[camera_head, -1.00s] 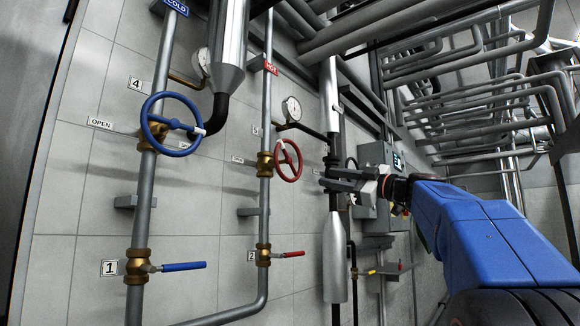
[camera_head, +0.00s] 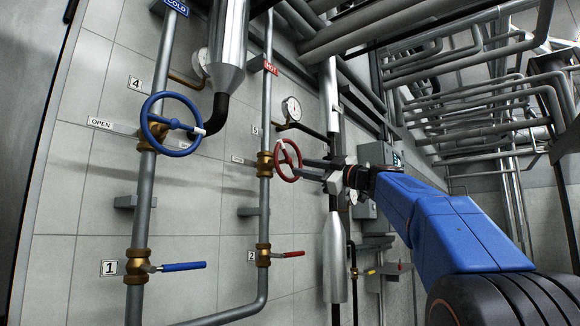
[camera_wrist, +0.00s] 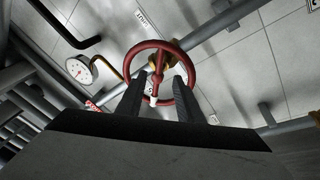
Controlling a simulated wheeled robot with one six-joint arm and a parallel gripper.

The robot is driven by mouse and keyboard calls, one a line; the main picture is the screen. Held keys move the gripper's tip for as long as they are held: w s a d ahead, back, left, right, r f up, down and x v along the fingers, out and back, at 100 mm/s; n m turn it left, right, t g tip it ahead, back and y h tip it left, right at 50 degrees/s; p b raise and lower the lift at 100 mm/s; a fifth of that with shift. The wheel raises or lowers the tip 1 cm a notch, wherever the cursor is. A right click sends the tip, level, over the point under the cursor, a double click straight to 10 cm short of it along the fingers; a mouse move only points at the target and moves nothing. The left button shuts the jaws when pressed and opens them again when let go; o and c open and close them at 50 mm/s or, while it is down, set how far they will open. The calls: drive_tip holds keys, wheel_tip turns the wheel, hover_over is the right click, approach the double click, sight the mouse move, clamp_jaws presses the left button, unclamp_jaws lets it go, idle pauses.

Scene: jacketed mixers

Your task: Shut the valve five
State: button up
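Valve five is the red handwheel (camera_head: 288,160) on the hot pipe, with a brass body (camera_head: 265,164) and a small 5 label (camera_head: 255,129) above it. My gripper (camera_head: 302,169) is at the wheel's right side, its fingers pointing at it. In the wrist view, the red handwheel (camera_wrist: 139,52) lies ahead of my gripper (camera_wrist: 160,80). The two dark fingers are apart, with the wheel's lower part and a white-tipped piece (camera_wrist: 153,99) showing between them. I cannot tell whether the fingers touch the rim.
A blue handwheel (camera_head: 172,126) is on the cold pipe at left. Lever valves, blue (camera_head: 182,266) and red (camera_head: 292,254), are below. A gauge (camera_head: 292,109) is above right of the red wheel. A silver cylinder (camera_head: 334,260) stands below my gripper.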

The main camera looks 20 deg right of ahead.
sight(291, 165)
drive_tip(key=x, duration=0.6)
drive_tip(key=shift+w+a+r, duration=0.1)
drive_tip(key=shift+w+a, duration=0.05)
drive_tip(key=shift+w, duration=0.15)
clamp_jaws()
